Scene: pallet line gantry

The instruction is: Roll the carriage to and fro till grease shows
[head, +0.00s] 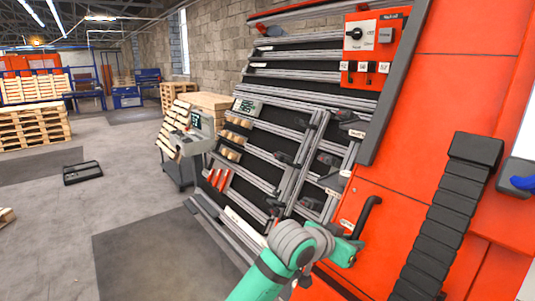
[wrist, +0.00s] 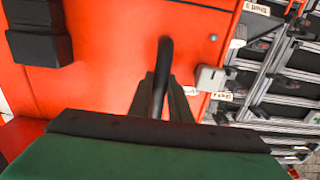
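A black bent handle (head: 367,214) stands out from the orange panel (head: 400,215) of the machine. In the wrist view the handle (wrist: 164,60) runs down between the two dark fingers of my gripper (wrist: 161,95), which lie close against both sides of it. In the head view my gripper (head: 345,250) is at the handle's lower end. To the left, a grey upright double-rail frame (head: 300,165), which looks like the carriage, crosses the sloping bed of rails (head: 265,160). I cannot tell how the handle joins it. I see no grease.
A control panel with a rotary knob (head: 355,34) is above. A black ribbed cable chain (head: 458,205) hangs at right. A grey console (head: 193,133) stands beyond the rails. Pallets (head: 33,125) and a black floor box (head: 82,172) are farther left; open floor lies between.

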